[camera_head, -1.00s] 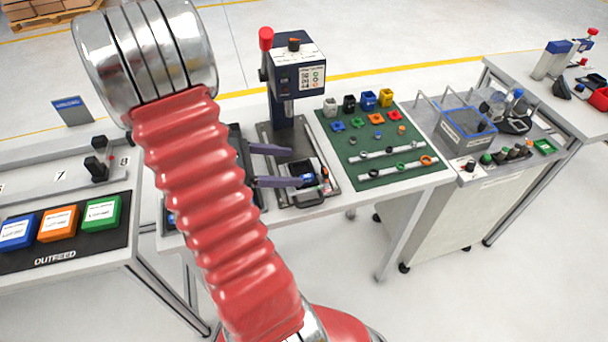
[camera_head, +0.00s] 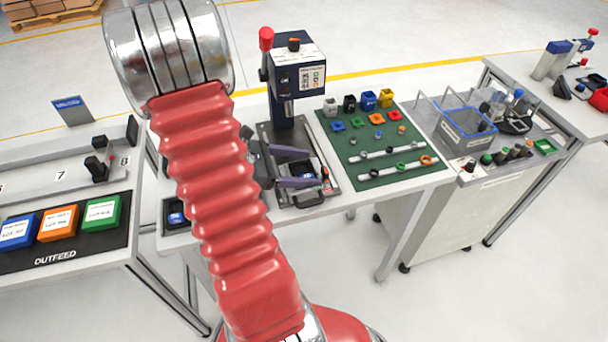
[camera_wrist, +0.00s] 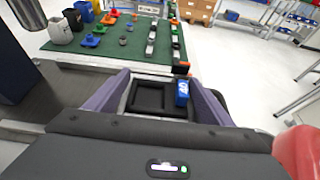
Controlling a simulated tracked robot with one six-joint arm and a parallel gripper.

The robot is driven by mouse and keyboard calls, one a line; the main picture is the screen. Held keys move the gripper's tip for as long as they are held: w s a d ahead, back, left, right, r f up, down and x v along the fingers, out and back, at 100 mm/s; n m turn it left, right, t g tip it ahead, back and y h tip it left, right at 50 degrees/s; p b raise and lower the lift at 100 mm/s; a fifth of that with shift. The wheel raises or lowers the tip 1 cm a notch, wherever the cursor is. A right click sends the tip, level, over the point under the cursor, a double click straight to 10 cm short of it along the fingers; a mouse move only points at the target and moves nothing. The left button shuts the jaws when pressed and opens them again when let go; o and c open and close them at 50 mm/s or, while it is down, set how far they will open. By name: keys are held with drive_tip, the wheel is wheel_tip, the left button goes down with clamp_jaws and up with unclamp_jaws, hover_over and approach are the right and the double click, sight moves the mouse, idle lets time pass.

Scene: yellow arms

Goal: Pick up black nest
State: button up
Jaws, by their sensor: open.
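The black nest (camera_head: 299,168) is a square, dark, shallow tray on the grey base plate of the press. In the wrist view the black nest (camera_wrist: 152,98) lies between my two purple fingers, with a blue block (camera_wrist: 182,93) at its right side. My gripper (camera_head: 308,168) is open, with one finger on the far side of the nest and one on the near side. In the wrist view my gripper (camera_wrist: 160,86) straddles the nest. I cannot tell whether the fingers touch it. The fingers hide part of its edges.
The press (camera_head: 296,75) with a red-knobbed lever stands just behind the nest. A green mat (camera_head: 385,180) with small coloured parts and bins lies to the right. A grey, blue-rimmed bin (camera_head: 468,128) stands farther right. Outfeed boxes (camera_head: 58,223) are at left.

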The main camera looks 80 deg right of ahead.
drive_tip(key=c, duration=0.8)
drive_tip(key=shift+r, duration=0.15)
drive_tip(key=shift+c, duration=0.2)
wheel_tip(320, 180, up, 10)
idle(0.3)
idle(0.5)
